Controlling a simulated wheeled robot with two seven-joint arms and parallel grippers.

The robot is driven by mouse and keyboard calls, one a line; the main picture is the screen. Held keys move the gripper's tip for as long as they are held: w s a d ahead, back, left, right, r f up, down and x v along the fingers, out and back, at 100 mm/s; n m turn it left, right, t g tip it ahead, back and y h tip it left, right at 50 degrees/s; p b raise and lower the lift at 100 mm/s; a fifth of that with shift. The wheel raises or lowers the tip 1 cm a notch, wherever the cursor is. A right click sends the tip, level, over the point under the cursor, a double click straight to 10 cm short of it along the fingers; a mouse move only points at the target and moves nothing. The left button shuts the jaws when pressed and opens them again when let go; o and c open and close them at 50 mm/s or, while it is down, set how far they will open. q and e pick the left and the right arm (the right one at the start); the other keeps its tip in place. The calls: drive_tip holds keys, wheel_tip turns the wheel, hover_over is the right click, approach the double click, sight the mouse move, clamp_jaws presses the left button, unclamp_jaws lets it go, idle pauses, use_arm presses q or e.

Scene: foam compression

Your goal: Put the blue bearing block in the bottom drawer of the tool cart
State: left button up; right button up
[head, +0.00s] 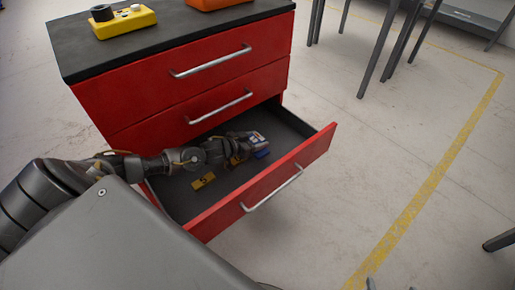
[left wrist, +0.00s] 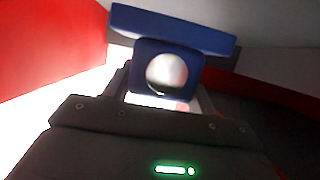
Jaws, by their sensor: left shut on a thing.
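The red tool cart (head: 190,60) has its bottom drawer (head: 183,203) pulled open. My left arm reaches over the drawer's left side, and my left gripper (head: 258,143) is inside the drawer outline, near its far right part. The gripper is shut on the blue bearing block (head: 262,154), which shows only in part beside the fingers. In the left wrist view the block (left wrist: 190,30) is held at the fingertips, with its shiny round bearing facing the camera. I cannot tell whether the block touches the drawer floor. My right gripper is not in view.
A yellow tag with dark marks (head: 203,181) lies on the drawer floor. The cart's upper two drawers are closed. A yellow control box (head: 124,22) and an orange item (head: 215,3) sit on top. The floor right of the drawer is clear.

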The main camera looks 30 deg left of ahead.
use_arm(q)
drive_tip(key=shift+w+f, duration=0.4)
drive_tip(key=shift+w, duration=0.05)
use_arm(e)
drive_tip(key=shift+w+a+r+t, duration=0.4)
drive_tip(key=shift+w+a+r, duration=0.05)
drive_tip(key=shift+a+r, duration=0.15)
use_arm(q)
drive_tip(key=f, duration=0.1)
drive_tip(key=f+b, duration=0.1)
drive_tip(key=f, duration=0.1)
drive_tip(key=shift+w+a+f+b, duration=0.1)
drive_tip(key=shift+w+b, duration=0.15)
drive_tip(key=shift+b, duration=0.05)
drive_tip(key=shift+f, duration=0.15)
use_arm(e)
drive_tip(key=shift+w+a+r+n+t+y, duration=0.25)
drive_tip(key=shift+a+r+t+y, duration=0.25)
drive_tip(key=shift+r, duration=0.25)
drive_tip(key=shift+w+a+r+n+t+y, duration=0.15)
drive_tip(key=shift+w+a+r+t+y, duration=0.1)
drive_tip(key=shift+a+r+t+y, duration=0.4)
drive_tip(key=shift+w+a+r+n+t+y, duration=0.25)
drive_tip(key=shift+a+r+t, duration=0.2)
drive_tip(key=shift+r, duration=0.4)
use_arm(q)
drive_tip(key=shift+f, duration=0.1)
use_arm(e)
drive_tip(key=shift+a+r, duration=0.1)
